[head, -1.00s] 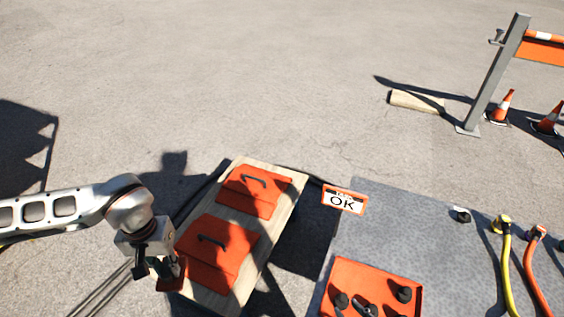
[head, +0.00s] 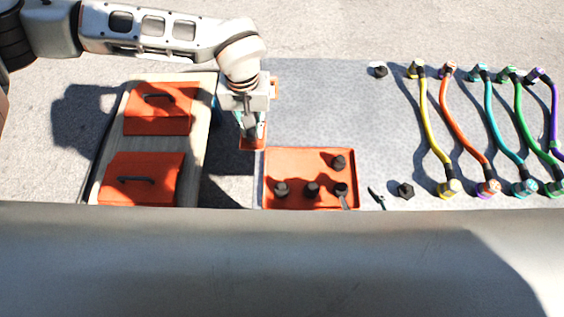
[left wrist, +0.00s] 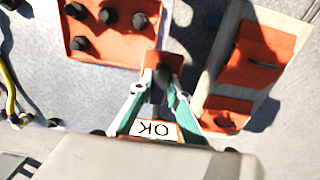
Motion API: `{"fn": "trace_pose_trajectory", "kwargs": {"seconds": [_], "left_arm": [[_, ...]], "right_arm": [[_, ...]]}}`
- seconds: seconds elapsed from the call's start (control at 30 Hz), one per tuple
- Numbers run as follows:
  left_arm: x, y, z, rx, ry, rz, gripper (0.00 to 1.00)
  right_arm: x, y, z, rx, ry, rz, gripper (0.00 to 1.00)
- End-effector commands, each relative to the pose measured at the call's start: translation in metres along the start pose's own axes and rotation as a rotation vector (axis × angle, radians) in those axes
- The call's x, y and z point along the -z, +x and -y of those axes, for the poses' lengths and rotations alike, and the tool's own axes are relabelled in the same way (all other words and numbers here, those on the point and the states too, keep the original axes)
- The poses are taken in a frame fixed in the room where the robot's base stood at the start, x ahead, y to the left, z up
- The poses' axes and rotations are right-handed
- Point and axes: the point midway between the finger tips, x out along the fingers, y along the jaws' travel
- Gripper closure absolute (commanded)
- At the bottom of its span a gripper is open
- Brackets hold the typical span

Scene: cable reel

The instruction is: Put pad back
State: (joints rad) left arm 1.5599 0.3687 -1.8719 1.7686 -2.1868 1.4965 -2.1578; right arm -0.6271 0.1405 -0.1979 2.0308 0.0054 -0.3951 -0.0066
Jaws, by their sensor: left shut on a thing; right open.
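My left gripper (head: 250,122) hangs over the left edge of the grey table, in the gap beside the wooden board. It is shut on a small orange pad (head: 253,142) by its dark knob. In the left wrist view the teal fingers (left wrist: 160,85) close around the dark knob, with the orange pad (left wrist: 164,62) beneath it. The orange tray (head: 310,163) with several black knobs lies just right of the held pad. Whether the pad touches anything below cannot be told. My right gripper is not in view.
The wooden board (head: 197,135) at left carries two orange lids with dark handles. An OK sign (left wrist: 158,130) lies beneath the gripper in the left wrist view.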

Motion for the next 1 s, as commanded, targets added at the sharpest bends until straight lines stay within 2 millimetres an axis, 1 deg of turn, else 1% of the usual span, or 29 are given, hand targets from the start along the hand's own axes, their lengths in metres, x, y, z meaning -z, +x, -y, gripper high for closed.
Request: {"fn": "trace_pose_trajectory", "kwargs": {"seconds": [0.03,0.1,0.2,0.3,0.43,0.53,0.77,0.9,1.0], "left_arm": [[0.005,0.012,-0.018,0.002,0.005,0.002,1.00],[0.012,0.016,-0.038,0.002,-0.001,0.003,1.00],[0.020,0.021,-0.059,0.002,-0.012,0.004,1.00],[0.025,0.022,-0.072,0.001,-0.021,0.002,1.00],[0.028,0.027,-0.080,0.000,-0.027,0.003,1.00],[0.028,0.043,-0.080,0.000,-0.028,0.006,1.00],[0.026,0.100,-0.080,-0.001,-0.028,0.009,1.00],[0.025,0.135,-0.080,-0.001,-0.028,0.010,1.00],[0.026,0.156,-0.080,-0.002,-0.028,0.008,1.00]], "right_arm": [[-0.009,0.005,0.000,-0.002,-0.004,0.006,0.49],[-0.011,0.008,-0.002,-0.006,-0.010,0.007,0.49],[-0.015,0.010,-0.003,-0.008,-0.018,0.012,0.49],[-0.018,0.011,-0.002,-0.007,-0.022,0.017,0.49],[-0.020,0.011,-0.002,-0.007,-0.025,0.018,0.49],[-0.020,0.011,-0.002,-0.006,-0.025,0.017,0.49],[-0.022,0.014,0.001,0.000,-0.025,0.013,0.49],[-0.017,0.017,0.001,0.003,-0.028,-0.001,0.49],[-0.015,0.019,0.002,0.006,-0.029,-0.006,0.49]]}}
